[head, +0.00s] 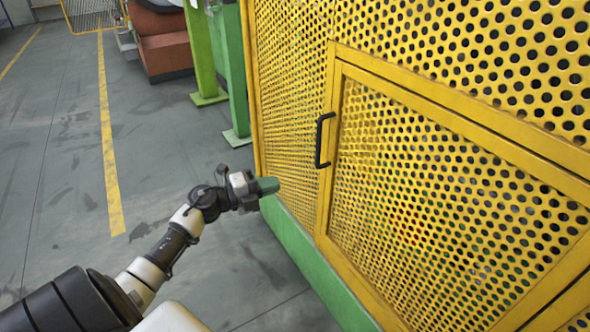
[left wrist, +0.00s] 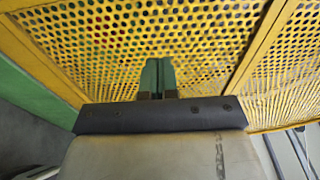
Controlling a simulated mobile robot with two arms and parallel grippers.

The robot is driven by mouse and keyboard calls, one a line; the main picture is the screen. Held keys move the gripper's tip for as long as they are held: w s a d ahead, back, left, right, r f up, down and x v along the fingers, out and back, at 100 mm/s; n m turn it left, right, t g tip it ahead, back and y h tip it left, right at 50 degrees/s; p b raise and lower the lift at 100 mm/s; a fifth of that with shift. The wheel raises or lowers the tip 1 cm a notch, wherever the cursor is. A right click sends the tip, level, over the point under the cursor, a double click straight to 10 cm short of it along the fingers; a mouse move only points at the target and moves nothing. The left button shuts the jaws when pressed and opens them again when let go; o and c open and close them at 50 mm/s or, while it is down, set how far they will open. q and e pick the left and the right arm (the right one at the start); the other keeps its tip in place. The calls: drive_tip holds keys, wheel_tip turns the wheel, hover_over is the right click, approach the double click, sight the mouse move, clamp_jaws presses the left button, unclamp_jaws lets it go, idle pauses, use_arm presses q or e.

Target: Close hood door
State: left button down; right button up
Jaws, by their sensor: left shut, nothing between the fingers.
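The hood door (head: 440,200) is a yellow perforated panel in a yellow frame, at the right of the head view. It looks flush or nearly flush with the yellow hood (head: 290,80); I cannot tell whether a small gap remains. Its black handle (head: 322,140) is upright at the door's left edge. My left gripper (head: 268,186) is shut and empty, below and left of the handle, in front of the hood panel. Its green fingertips (left wrist: 157,77) point at yellow perforated mesh in the left wrist view; contact cannot be told. My right gripper is not in view.
A green base rail (head: 305,265) runs under the hood. Green posts (head: 205,60) and a reddish-brown block (head: 163,45) stand behind at the upper left. The grey floor (head: 60,170) with yellow lines is clear at the left.

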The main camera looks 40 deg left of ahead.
use_arm(q)
drive_tip(key=w+d, duration=0.1)
drive_tip(key=w, duration=0.7)
drive_tip(key=shift+w+d+b, duration=0.2)
drive_tip(key=shift+w+b, duration=0.05)
drive_tip(key=shift+b, duration=0.2)
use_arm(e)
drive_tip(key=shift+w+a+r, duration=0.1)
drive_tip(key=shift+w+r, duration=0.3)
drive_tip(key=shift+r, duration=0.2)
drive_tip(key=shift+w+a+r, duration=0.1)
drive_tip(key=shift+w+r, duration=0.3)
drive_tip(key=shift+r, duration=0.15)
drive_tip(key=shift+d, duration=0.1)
